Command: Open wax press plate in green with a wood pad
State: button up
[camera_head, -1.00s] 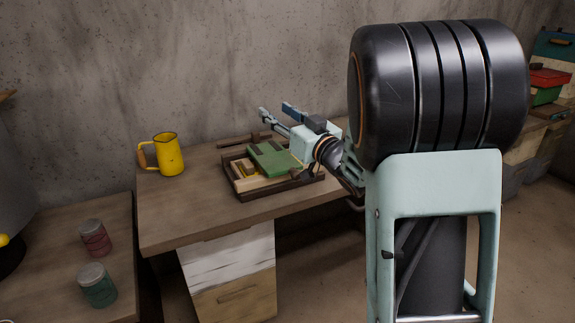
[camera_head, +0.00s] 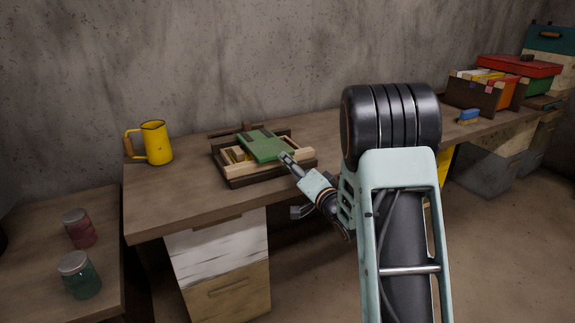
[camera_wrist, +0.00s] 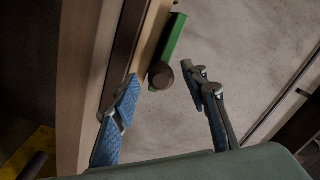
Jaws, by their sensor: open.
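The wax press (camera_head: 232,178) sits on the wooden table, a dark tray base with a light wood frame. Its green plate (camera_head: 262,145) lies over the top. In the wrist view the green plate (camera_wrist: 174,38) shows as a narrow edge, with a round brown wood pad (camera_wrist: 161,76) at its near end. My gripper (camera_head: 285,157) is at the plate's front right edge. In the wrist view my gripper (camera_wrist: 162,82) is open, one finger on each side of the pad. The right finger is clearly apart from it. Contact at the left finger cannot be told.
A yellow jug (camera_head: 156,143) stands left of the press. Two jars, one red (camera_head: 79,228) and one teal (camera_head: 80,275), stand on the lower left table. A crate with coloured frames (camera_head: 487,92) and a blue brush (camera_head: 468,117) are at the far right. Tabletop beside the press is clear.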

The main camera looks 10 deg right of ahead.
jog(key=shift+x, duration=1.4)
jog(key=shift+c, duration=0.2)
grip_shut()
